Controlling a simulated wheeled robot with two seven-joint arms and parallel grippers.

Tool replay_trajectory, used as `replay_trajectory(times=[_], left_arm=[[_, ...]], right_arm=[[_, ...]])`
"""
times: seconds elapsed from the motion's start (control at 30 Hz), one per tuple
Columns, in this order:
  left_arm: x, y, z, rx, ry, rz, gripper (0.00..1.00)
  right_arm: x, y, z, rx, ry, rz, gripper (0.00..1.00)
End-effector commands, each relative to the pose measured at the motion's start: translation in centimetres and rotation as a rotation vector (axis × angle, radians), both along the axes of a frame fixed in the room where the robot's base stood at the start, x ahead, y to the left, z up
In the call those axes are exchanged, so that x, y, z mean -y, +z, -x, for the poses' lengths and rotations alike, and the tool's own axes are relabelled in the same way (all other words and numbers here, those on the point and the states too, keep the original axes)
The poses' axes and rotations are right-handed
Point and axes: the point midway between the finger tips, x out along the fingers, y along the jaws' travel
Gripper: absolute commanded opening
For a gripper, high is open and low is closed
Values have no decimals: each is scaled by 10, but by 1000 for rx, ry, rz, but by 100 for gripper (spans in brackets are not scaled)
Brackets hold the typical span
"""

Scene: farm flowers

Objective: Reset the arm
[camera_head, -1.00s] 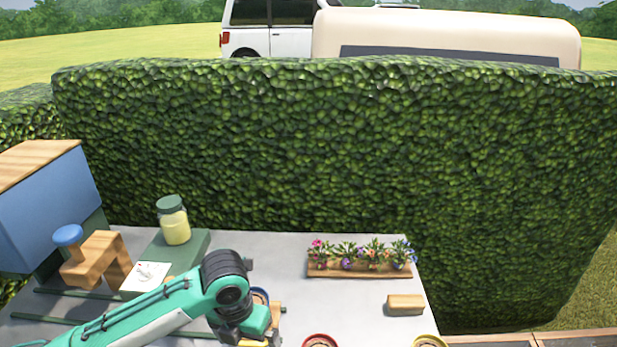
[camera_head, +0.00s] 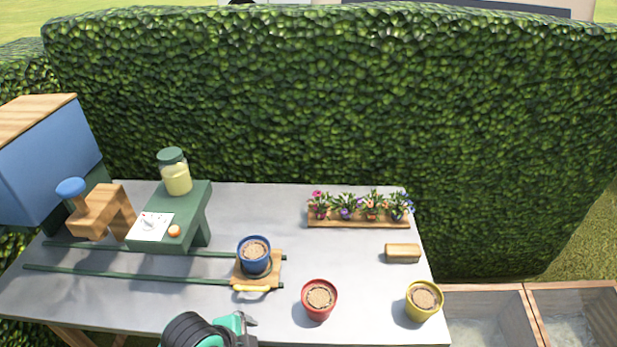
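My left arm shows at the bottom edge, and its gripper (camera_head: 247,331) is partly cut off near the table's front edge, so I cannot tell whether it is open. My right gripper is not in view. A blue pot (camera_head: 254,256) of soil stands upright on a wooden sliding tray (camera_head: 243,282) with a yellow handle. The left gripper is in front of this tray and apart from it. A red pot (camera_head: 319,300) and a yellow pot (camera_head: 424,301), both with soil, stand on the grey table (camera_head: 340,265).
A wooden tray of flowers (camera_head: 358,222) lies at the back right, with a wooden block (camera_head: 402,253) in front of it. Green rails (camera_head: 140,277) run left past a green stand (camera_head: 195,226) with a jar (camera_head: 175,172). A wooden press (camera_head: 103,211) and a blue box (camera_head: 45,165) are at the left.

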Motion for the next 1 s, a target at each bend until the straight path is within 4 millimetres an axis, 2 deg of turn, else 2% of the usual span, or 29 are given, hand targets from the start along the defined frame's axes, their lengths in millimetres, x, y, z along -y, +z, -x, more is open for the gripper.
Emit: replay_trajectory(times=[0.1,0.3,0.67,0.87,1.0], left_arm=[[-23,-13,23,-77,299,50,99],[-64,-28,56,-160,729,89,99],[-120,-43,107,-214,1224,92,99],[-115,-99,89,-229,1207,80,99],[-114,-145,83,-244,1204,69,99]], right_arm=[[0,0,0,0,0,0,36],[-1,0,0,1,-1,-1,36],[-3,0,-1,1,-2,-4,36],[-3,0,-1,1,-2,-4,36],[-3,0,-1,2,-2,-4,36]])
